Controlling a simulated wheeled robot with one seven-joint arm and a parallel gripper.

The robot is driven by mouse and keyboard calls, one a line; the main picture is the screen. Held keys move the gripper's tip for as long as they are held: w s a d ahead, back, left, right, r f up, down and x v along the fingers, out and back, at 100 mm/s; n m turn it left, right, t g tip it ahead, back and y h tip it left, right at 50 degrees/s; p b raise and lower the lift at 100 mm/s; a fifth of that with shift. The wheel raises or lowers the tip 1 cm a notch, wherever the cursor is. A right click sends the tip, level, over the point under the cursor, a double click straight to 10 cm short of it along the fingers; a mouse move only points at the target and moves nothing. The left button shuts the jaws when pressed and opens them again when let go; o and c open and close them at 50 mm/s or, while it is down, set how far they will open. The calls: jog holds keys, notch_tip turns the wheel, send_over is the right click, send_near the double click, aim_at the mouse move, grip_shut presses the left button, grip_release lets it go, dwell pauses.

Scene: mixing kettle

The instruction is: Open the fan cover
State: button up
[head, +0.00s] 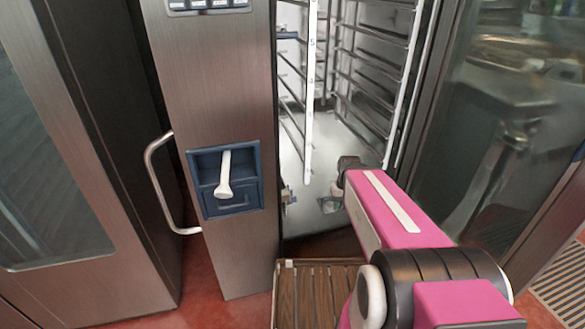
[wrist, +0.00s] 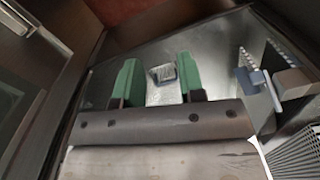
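My gripper (wrist: 158,72) shows in the wrist view with its two green fingers spread apart and nothing held between them. In the head view my pink arm reaches into the open cabinet, and the fingers are hidden behind the arm. A small pale piece with a grey-blue patterned top (wrist: 162,74) appears between the fingertips, on or just above the shiny metal surface beyond; I cannot tell whether they touch. I cannot make out a fan cover for certain in either view.
Wire rack rails (head: 372,70) stand inside the cabinet. A steel front panel (head: 225,105) with a white lever (head: 224,175) in a blue recess stands left of the opening. A glass door (head: 490,120) is on the right. A slatted wooden piece (head: 318,292) lies below.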

jog(key=w+a+f+n+g+y, duration=0.2)
jog(key=w+a+f+n+y, duration=0.4)
jog(key=w+n, duration=0.35)
jog(key=n+g+y, duration=0.1)
jog(key=n+y, duration=0.5)
jog(key=n, duration=0.5)
send_near(292, 195)
jog(key=shift+g+y, duration=0.3)
jog(key=x, duration=0.6)
jog(key=w+f+x, duration=0.1)
jog(key=x, duration=0.3)
jog(key=shift+d, duration=0.15)
grip_shut()
